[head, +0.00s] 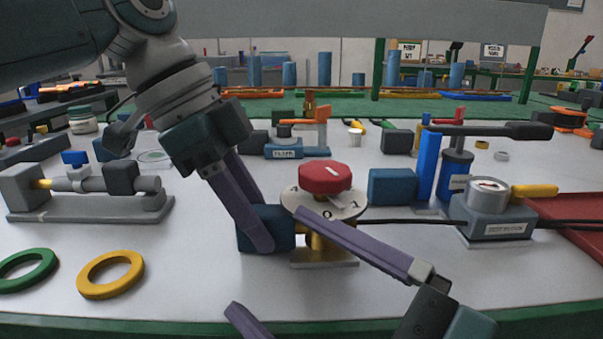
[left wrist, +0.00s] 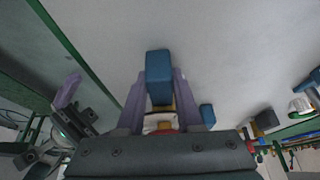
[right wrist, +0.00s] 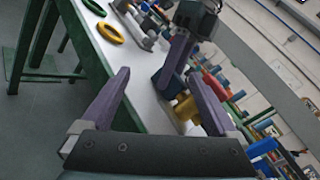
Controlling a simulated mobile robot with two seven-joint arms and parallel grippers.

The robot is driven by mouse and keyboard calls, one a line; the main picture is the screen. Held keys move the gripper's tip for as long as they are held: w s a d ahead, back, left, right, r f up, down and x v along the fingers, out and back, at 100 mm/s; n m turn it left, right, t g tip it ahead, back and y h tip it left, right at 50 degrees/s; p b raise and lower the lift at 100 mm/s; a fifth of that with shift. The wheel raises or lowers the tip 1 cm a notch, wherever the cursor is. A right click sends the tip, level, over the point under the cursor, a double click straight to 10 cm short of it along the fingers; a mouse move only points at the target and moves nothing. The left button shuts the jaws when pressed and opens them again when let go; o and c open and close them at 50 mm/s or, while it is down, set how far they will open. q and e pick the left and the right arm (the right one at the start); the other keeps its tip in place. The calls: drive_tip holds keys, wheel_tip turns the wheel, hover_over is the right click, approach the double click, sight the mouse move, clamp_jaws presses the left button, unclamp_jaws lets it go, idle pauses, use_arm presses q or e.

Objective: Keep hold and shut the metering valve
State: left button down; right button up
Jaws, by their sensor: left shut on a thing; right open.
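The metering valve has a red knob (head: 325,178) with a white mark, over a pale marked dial plate (head: 344,206) on a brass body. Blue blocks flank it, left (head: 264,238) and right (head: 391,187). My left gripper (head: 260,222) is shut on the left blue block, which also shows between its fingers in the left wrist view (left wrist: 158,68). My right gripper (head: 267,260) is open in front of the valve. One of its fingers crosses before the dial and brass body; I cannot tell if it touches. The right wrist view shows the brass body (right wrist: 185,108) near its right finger.
A gauge block (head: 487,205) with a yellow handle stands at the right, joined by a black cable. A blue post and black lever (head: 480,130) rise behind it. Yellow (head: 110,274) and green (head: 28,268) rings lie front left. The table's green front edge is close.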

sight(347, 184)
drive_tip(key=d+g, duration=0.1)
drive_tip(key=d+n+g+y, duration=0.1)
drive_tip(key=d, duration=0.1)
drive_tip(key=shift+s+d+f, duration=0.15)
drive_tip(key=shift+d+f, duration=0.05)
drive_tip(key=d+r+m, duration=0.1)
drive_tip(key=d+m, duration=0.1)
drive_tip(key=w+d+r+m, duration=0.1)
drive_tip(key=d+m, duration=0.1)
drive_tip(key=d, duration=0.1)
drive_tip(key=w+d+r+m, duration=0.1)
drive_tip(key=d+m, duration=0.1)
drive_tip(key=d, duration=0.1)
drive_tip(key=shift+w+d+r+m+y, duration=0.1)
drive_tip(key=shift+w+r+m+y, duration=0.05)
drive_tip(key=shift+r+m+y, duration=0.2)
drive_tip(key=shift+w+d+r, duration=0.1)
drive_tip(key=shift+w+d, duration=0.05)
drive_tip(key=shift+d, duration=0.1)
drive_tip(key=shift+w+a+m, duration=0.15)
drive_tip(key=shift+w+m, duration=0.05)
drive_tip(key=shift+m, duration=0.05)
drive_tip(key=x, duration=1.1)
drive_tip(key=shift+w+a+r, duration=0.1)
drive_tip(key=shift+w, duration=0.05)
drive_tip(key=shift+c, duration=0.3)
